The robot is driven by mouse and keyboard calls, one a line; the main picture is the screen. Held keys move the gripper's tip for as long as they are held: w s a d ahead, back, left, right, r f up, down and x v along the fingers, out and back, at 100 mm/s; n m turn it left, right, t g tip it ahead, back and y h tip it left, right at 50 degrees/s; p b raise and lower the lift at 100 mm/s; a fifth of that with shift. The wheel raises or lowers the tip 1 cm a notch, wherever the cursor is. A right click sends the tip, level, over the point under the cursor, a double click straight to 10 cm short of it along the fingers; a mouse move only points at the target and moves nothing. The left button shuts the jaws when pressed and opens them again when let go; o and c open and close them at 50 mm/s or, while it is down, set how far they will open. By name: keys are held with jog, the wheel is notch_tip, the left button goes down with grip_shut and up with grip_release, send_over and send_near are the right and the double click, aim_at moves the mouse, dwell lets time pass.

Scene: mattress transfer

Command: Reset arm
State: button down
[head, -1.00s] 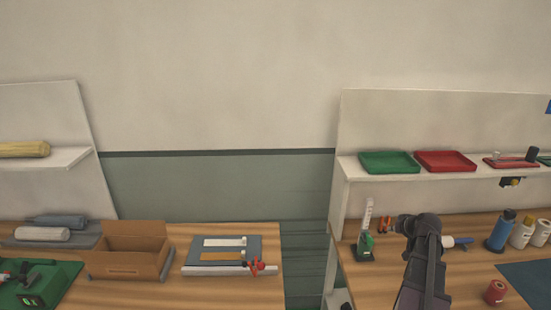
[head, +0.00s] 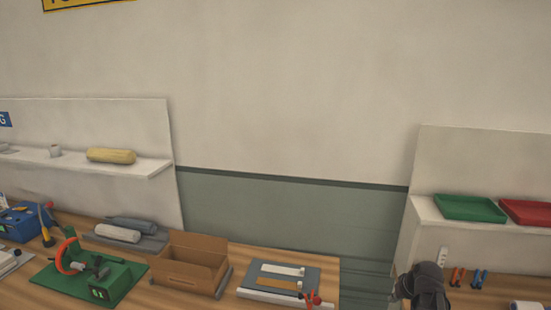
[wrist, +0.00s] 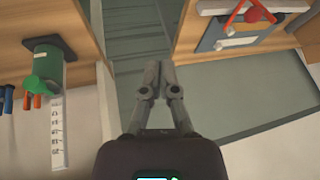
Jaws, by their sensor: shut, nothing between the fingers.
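My gripper (wrist: 158,70) shows in the wrist view with its two grey fingers together and nothing between them. It hangs over the gap between two wooden worktops, apart from the things on either side. In the head view only a dark part of my arm (head: 428,284) shows at the lower right, in front of the right bench. My gripper's fingers cannot be made out there.
A green device (wrist: 48,68) with a white scale stands left in the wrist view, near pliers. A grey board (wrist: 240,32) with a red-handled tool is at upper right. The head view shows an open cardboard box (head: 188,265) and a green tray (head: 470,208).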

jog(key=s+a+f+g, duration=0.1)
jog(key=s+a, duration=0.2)
jog(key=a, duration=0.3)
jog(key=s+a+f+n+g+h, duration=0.1)
jog(key=s+a+g, duration=0.1)
jog(key=a, duration=0.5)
jog(key=s+a+f+g+b, duration=0.1)
jog(key=s+a, duration=0.4)
jog(key=a, duration=0.2)
jog(key=shift+g+h, duration=0.4)
